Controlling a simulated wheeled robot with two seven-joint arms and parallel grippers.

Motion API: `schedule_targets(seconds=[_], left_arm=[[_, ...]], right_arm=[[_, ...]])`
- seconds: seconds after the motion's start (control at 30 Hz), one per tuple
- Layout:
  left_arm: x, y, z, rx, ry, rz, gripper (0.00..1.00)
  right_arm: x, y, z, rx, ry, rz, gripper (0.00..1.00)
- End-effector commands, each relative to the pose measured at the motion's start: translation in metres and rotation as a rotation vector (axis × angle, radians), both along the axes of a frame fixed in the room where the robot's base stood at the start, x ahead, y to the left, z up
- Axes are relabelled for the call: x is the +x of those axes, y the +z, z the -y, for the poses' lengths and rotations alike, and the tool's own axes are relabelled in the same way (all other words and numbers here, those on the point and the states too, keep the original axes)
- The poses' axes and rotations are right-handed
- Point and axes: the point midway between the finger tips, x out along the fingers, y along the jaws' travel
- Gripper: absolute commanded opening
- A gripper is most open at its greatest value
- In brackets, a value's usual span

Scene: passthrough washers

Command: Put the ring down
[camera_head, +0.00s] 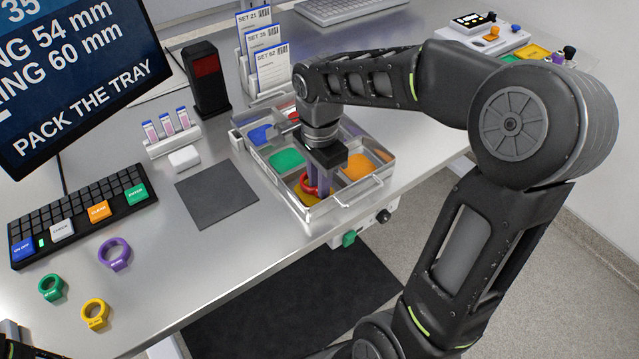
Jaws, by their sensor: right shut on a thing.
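My right gripper (318,186) points down into the front compartment of the metal tray (290,197). It is shut on a red ring (307,184), which is low in the compartment with the yellow floor (316,200). The wrist and fingers hide part of the ring, and I cannot tell whether it touches the floor.
Purple (115,254), green (52,288) and yellow (95,314) rings lie on the table at left. A keyboard (80,215), dark mat (217,196), black post (207,80) and card holder (262,60) surround the tray. Bare metal lies in front of the mat.

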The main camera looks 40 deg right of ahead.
Motion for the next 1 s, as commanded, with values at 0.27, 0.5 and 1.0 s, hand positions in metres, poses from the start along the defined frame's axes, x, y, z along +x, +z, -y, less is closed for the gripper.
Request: schedule_targets(seconds=[0.27, 0.5, 1.0], left_arm=[[-0.0002, 0.0009, -0.0001, 0.001, 0.0, 0.0, 1.0], [0.0001, -0.0027, 0.0, 0.0, 0.0, 0.0, 1.0], [-0.0002, 0.0013, 0.0, 0.0, 0.0, 0.0, 1.0]], right_arm=[[-0.0001, -0.0118, 0.0002, 0.0, 0.0, 0.001, 0.0], [-0.0001, -0.0159, 0.0002, 0.0, 0.0, 0.001, 0.2], [0.0002, -0.0083, 0.0003, -0.001, 0.0, 0.001, 0.28]])
